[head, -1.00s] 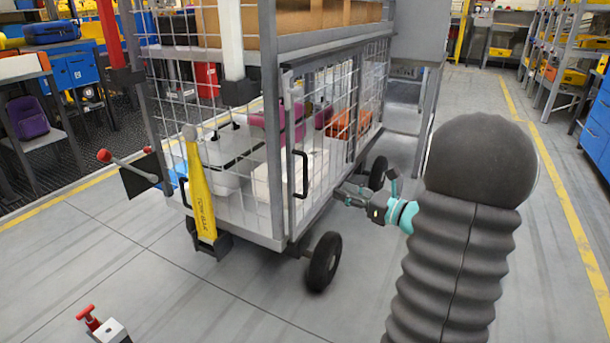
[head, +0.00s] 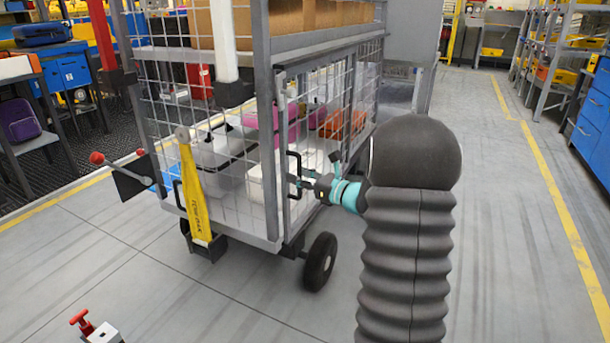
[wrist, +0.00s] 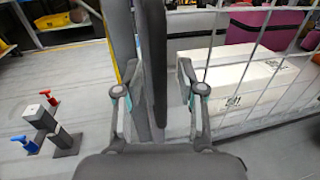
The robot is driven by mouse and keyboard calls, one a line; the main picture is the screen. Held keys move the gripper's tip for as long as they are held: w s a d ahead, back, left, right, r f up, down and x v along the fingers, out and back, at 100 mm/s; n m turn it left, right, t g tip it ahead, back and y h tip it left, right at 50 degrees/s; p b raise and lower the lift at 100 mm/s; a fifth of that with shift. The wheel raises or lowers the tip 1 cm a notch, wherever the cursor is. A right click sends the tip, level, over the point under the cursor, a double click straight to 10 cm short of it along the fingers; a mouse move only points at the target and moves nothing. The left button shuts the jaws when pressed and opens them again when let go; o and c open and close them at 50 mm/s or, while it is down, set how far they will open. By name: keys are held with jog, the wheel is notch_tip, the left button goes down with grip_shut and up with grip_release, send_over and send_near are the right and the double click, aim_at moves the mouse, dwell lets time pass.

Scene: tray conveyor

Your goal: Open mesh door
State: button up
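The mesh door (head: 342,88) is a wire-grid panel on the right-hand side of the grey cart and looks shut. Its black upright handle (head: 289,160) is near the door's front edge. My gripper (head: 297,181) is level with the handle's lower part, coming from the right. In the wrist view my gripper (wrist: 157,72) is open, with one finger on each side of a dark upright bar, which looks like the handle (wrist: 153,55). Gaps show beside the bar, so it is not clasped. A grey door post (wrist: 122,35) stands behind the left finger.
White boxes (wrist: 238,75) and pink and orange cases lie inside the cart behind the mesh. A red-handled fixture (head: 98,331) stands on the floor at lower left. The floor to the right is clear.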

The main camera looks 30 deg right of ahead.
grip_shut()
